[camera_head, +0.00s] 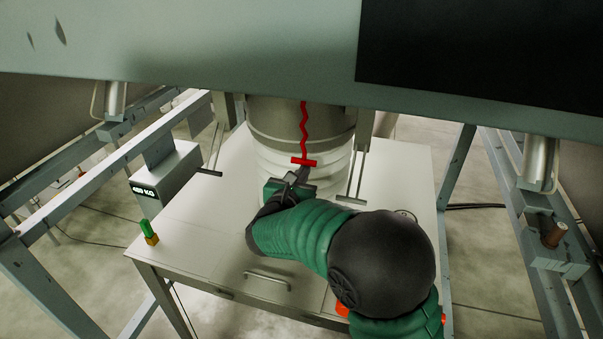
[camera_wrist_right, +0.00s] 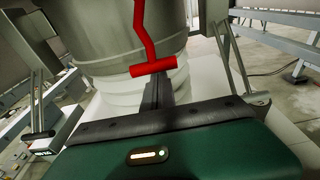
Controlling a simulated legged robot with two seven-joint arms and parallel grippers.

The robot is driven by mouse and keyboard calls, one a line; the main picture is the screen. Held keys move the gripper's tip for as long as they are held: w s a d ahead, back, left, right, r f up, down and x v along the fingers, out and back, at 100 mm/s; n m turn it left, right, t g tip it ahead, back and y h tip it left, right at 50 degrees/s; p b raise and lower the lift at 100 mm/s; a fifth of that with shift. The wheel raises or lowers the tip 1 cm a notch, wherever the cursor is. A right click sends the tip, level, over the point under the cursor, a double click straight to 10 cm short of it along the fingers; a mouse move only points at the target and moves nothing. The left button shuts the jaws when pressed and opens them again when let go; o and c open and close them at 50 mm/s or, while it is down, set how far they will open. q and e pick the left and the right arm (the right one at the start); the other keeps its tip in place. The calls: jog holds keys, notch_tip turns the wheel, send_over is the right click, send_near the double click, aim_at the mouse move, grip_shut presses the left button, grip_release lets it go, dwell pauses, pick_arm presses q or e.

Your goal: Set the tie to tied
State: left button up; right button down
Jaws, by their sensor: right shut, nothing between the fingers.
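The tie is a red wavy cord with a short red crossbar (camera_head: 303,162) at its lower end, hanging down the front of the bag's spout. In the right wrist view the crossbar (camera_wrist_right: 153,67) lies just beyond my fingertips. My right gripper (camera_head: 303,174) is shut and empty, with its tips right below the crossbar; I cannot tell whether they touch it. The grey collar (camera_head: 270,122) is above the pale spout (camera_head: 275,160), which my gripper partly hides. My left gripper is not in view.
A white table (camera_head: 215,225) with a drawer handle stands under the spout. A weight display (camera_head: 145,190) reading about 480 KG is at the left, and a green-and-brass item (camera_head: 149,232) sits on the table's left corner. Grey frame posts (camera_head: 455,165) flank the table.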

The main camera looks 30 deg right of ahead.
jog(key=shift+a, duration=0.1)
notch_tip(320, 180, up, 9)
send_over(305, 162)
jog(key=a, duration=0.1)
jog(key=shift+s+a+f, duration=0.1)
jog(key=shift+s, duration=0.15)
jog(key=f+b, duration=0.3)
jog(key=b, duration=0.1)
jog(key=d+f+b, duration=0.1)
jog(key=f+b, duration=0.1)
jog(key=shift+w+d+f, duration=0.1)
jog(key=shift+w+f, duration=0.2)
jog(key=r+b+v, duration=0.1)
jog(key=b+v, duration=0.2)
jog(key=v, duration=0.7)
